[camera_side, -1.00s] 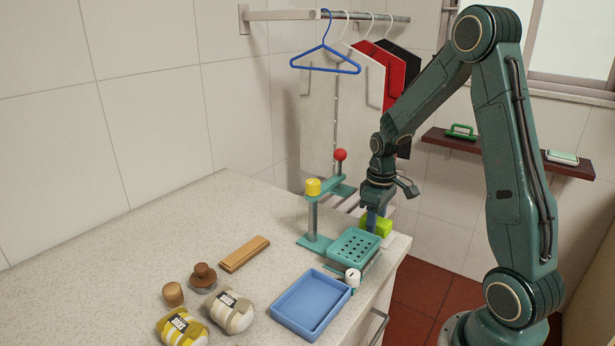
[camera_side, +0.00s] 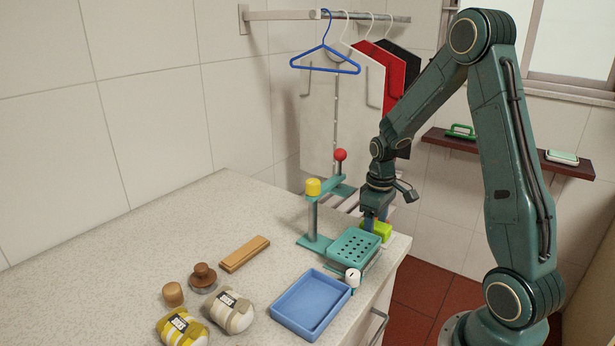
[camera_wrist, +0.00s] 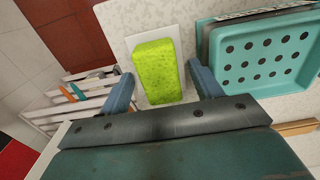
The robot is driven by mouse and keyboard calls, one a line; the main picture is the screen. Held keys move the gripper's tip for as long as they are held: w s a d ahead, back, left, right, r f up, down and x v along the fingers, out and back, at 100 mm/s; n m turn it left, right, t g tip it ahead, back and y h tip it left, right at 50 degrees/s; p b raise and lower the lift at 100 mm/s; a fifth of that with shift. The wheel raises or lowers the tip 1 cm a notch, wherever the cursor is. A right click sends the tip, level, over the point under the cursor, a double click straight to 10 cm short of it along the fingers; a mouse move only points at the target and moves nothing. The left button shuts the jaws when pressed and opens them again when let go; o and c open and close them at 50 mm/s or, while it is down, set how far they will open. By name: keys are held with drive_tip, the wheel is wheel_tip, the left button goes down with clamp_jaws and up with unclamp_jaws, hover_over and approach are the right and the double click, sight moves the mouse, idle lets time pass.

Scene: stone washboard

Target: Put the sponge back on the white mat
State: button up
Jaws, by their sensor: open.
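The bright green sponge (camera_wrist: 157,70) lies on the white mat (camera_wrist: 176,33) in the wrist view, with a strip of bare mat showing around it. In the side view the sponge (camera_side: 378,229) is partly hidden behind my gripper and the teal tray. My gripper (camera_wrist: 165,85) is open, with one blue finger on each side of the sponge's near end. A gap shows between the sponge and the right finger; the left finger is close to the sponge, and I cannot tell whether it touches. In the side view my gripper (camera_side: 375,222) is low over the counter's right edge.
The teal tray with holes (camera_wrist: 264,54) stands close beside the right finger. A teal stand with yellow (camera_side: 313,187) and red knobs is left of my gripper. A blue tray (camera_side: 311,303) and white timer-like item (camera_side: 353,277) are nearer the front.

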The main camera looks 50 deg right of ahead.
drive_tip(key=shift+r, duration=0.1)
wheel_tip(320, 180, up, 14)
idle(0.7)
drive_tip(key=shift+a, duration=0.1)
drive_tip(key=s+a+r+t, duration=0.2)
drive_tip(key=s+a, duration=0.4)
drive_tip(key=a, duration=0.3)
drive_tip(key=s+a+r+t, duration=0.3)
drive_tip(key=s+a, duration=0.4)
drive_tip(key=a, duration=0.3)
drive_tip(key=shift+s+a+r+t, duration=0.15)
drive_tip(key=shift+s+r+t, duration=0.15)
drive_tip(key=shift+r, duration=0.25)
idle(0.5)
